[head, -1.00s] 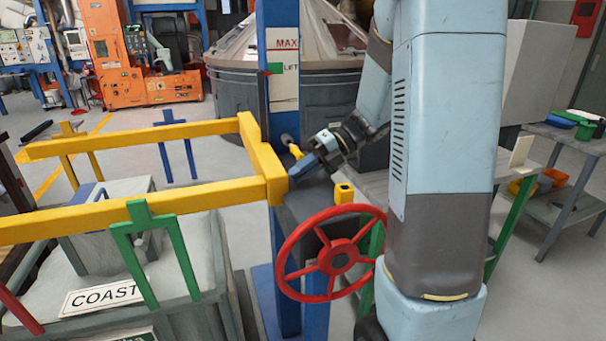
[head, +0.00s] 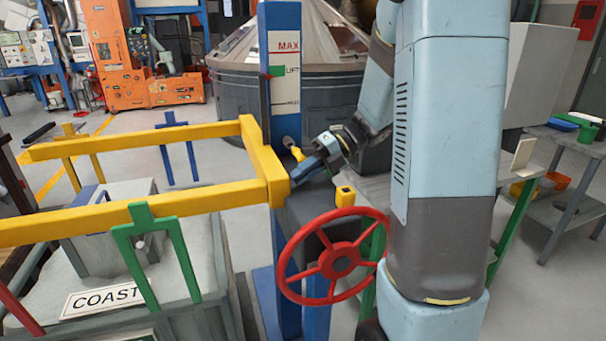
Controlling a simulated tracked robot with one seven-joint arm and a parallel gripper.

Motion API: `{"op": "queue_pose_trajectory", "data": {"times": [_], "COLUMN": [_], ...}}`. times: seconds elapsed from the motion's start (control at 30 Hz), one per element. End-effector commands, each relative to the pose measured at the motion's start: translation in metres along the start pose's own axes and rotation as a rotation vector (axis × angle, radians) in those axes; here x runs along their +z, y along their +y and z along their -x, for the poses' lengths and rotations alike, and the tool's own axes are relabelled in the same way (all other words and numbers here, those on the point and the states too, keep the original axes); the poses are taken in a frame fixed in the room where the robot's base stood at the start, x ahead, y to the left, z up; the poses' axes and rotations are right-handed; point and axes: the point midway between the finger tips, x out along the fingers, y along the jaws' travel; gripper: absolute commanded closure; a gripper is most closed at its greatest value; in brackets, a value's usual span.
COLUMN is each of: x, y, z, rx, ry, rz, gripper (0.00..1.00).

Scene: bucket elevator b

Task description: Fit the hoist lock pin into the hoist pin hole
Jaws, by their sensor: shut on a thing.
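My gripper (head: 304,171) is at the right side of the blue post (head: 284,120), low and pointing left and down, by the end of the yellow frame. It is shut on a small yellow piece with a grey round end (head: 293,148), which looks like the hoist lock pin. The fingers hide part of this pin, and it looks tilted. A yellow block with a dark opening on top (head: 345,197) stands on the grey ledge below and right of the gripper. I cannot tell whether it is the hoist pin hole; no other hole shows clearly.
A red handwheel (head: 333,258) stands in front of the ledge. A large grey hopper (head: 238,105) is behind the post. A side table (head: 575,150) stands at the right.

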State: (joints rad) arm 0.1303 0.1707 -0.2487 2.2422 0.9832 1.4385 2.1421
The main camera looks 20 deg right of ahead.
Motion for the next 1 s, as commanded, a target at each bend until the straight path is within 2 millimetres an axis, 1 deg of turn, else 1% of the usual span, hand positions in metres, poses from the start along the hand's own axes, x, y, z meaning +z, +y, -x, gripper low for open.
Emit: {"op": "queue_pose_trajectory", "data": {"times": [0.67,1.0], "x": [0.0002,0.0065], "y": [0.0002,-0.0005], "z": [-0.0002,-0.0002], "rx": [0.0,0.0], "ry": [0.0,0.0], "rz": [0.0,0.0], "gripper": [1.0,1.0]}}
